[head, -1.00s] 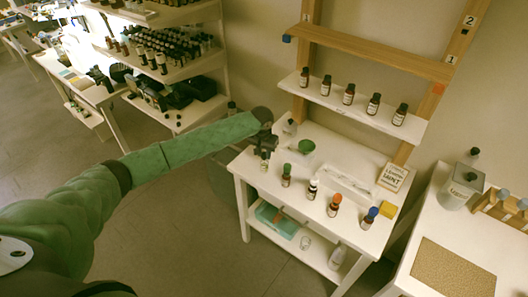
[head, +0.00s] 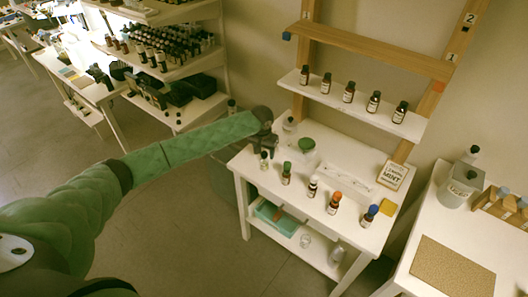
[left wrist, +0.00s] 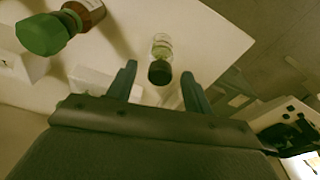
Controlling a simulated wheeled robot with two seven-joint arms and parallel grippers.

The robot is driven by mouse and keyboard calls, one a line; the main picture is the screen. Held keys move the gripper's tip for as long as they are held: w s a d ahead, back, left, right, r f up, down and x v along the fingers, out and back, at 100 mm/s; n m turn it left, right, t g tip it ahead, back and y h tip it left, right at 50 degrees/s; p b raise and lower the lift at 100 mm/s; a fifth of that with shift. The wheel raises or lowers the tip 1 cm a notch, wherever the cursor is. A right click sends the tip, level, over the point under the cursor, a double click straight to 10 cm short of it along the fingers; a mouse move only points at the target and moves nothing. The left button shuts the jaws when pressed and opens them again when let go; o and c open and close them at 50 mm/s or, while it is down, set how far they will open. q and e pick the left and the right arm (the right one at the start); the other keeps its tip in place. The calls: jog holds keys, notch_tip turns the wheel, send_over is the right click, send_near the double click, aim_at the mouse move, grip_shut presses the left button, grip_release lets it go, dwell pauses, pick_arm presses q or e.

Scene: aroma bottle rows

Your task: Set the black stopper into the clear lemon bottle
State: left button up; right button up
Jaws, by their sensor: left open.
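My left gripper (head: 265,148) is open and empty, just above the left corner of the white table. A small clear bottle (head: 264,161) stands below it. In the left wrist view the clear bottle (left wrist: 162,45) carries the black stopper (left wrist: 159,72) at its neck end, seen between and beyond the two open fingers (left wrist: 160,78). The stopper looks in line with the bottle; how deep it sits cannot be told. The bottle's label cannot be read. My right gripper is not in view.
A green-capped brown bottle (head: 286,174) stands close to the right, followed by white-, orange- and blue-capped ones along the front edge. Several brown bottles stand on the shelf (head: 325,98).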

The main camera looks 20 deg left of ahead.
aim_at(263, 155)
pick_arm(q)
jog(key=shift+r, duration=0.1)
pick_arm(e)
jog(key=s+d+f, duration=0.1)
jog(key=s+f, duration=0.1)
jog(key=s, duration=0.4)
pick_arm(q)
jog(key=r+b, duration=0.1)
jog(key=r, duration=0.1)
jog(key=r+b, duration=0.1)
jog(key=r, duration=0.1)
jog(key=r+b, duration=0.1)
jog(key=r, duration=0.1)
jog(key=shift+s+r, duration=0.2)
jog(key=shift+s, duration=0.2)
jog(key=shift+r+b, duration=0.3)
jog(key=shift+r, duration=0.3)
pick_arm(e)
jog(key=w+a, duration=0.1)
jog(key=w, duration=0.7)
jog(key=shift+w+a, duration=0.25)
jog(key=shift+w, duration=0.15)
pick_arm(q)
jog(key=shift+s+f, duration=0.1)
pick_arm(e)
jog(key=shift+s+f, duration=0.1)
